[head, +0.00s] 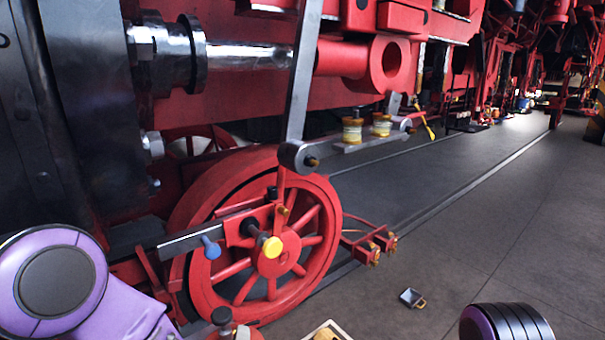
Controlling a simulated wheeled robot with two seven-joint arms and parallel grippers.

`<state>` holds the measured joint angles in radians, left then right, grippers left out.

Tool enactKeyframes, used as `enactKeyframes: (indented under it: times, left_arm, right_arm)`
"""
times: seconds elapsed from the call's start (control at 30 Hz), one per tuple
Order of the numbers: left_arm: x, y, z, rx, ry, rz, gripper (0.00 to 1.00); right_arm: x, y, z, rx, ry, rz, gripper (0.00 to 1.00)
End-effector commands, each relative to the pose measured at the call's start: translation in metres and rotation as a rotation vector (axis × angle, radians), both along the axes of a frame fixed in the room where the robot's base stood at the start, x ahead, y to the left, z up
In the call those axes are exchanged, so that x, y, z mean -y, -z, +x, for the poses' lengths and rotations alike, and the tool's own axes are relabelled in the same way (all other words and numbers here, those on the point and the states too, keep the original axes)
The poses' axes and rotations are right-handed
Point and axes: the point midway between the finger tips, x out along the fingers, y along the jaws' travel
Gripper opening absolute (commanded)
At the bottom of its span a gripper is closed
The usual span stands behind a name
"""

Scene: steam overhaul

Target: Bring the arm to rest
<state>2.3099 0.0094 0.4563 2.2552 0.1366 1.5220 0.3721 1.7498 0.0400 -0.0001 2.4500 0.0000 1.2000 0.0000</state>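The purple and grey joint of my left arm (60,282) shows at the lower left, in front of the locomotive. Its gripper is not in view, below the bottom edge of the picture. A dark ribbed, purple-edged part of my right arm (505,322) shows at the bottom right. Its gripper is not in view either. Whether either gripper holds anything cannot be seen.
A red spoked wheel (312,222) with a yellow-capped hub stands close ahead, under a steel cylinder rod (245,56) and a hanging grey lever (302,80). A small grey cup (411,298) lies on the floor. The grey floor (500,220) at right is mostly open.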

Motion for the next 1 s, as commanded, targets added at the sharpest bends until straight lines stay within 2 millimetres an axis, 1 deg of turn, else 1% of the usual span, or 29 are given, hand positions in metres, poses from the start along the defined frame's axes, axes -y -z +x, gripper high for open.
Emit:
enactKeyframes:
  times: [0.03,0.07,0.1,0.17,0.2,0.27,0.3,0.33,0.4,0.5,0.57,0.63,1.0]
  left_arm:
    - [-0.016,0.039,-0.02,-0.125,0.07,0.128,0.6]
    - [-0.025,0.061,-0.034,-0.2,0.116,0.2,0.6]
    - [-0.038,0.087,-0.054,-0.295,0.178,0.287,0.6]
    - [-0.058,0.123,-0.087,-0.435,0.266,0.396,0.6]
    - [-0.072,0.145,-0.112,-0.527,0.319,0.452,0.6]
    - [-0.093,0.173,-0.151,-0.658,0.387,0.517,0.6]
    - [-0.108,0.187,-0.177,-0.736,0.416,0.541,0.6]
    - [-0.118,0.196,-0.195,-0.789,0.428,0.553,0.6]
    - [-0.139,0.211,-0.233,-0.892,0.435,0.569,0.6]
    - [-0.159,0.223,-0.271,-0.989,0.43,0.584,0.6]
    - [-0.162,0.229,-0.283,-1.019,0.436,0.581,0.6]
    - [-0.161,0.231,-0.29,-1.032,0.44,0.577,0.6]
    - [-0.161,0.231,-0.289,-1.029,0.438,0.575,0.6]
  right_arm:
    - [0.0,0.001,0.0,0.0,0.0,0.0,0.43]
    - [0.0,0.002,0.0,0.0,0.0,0.0,0.43]
    - [0.0,0.002,0.0,0.0,0.0,0.0,0.43]
    - [0.0,0.003,0.0,0.0,0.0,0.0,0.43]
    - [0.0,0.003,0.0,0.0,0.0,0.0,0.43]
    - [0.0,0.004,0.0,0.0,0.0,0.0,0.43]
    - [0.0,0.005,0.0,0.0,0.0,0.0,0.43]
    - [0.0,0.005,0.0,0.0,0.0,0.0,0.43]
    - [0.0,0.006,0.0,0.0,0.0,0.0,0.43]
    - [0.0,0.007,0.0,0.0,0.0,0.0,0.43]
    - [0.0,0.007,0.0,0.0,0.0,0.0,0.43]
    - [0.0,0.007,0.0,0.0,0.0,0.0,0.43]
    - [0.0,0.007,0.0,0.0,0.0,0.0,0.43]
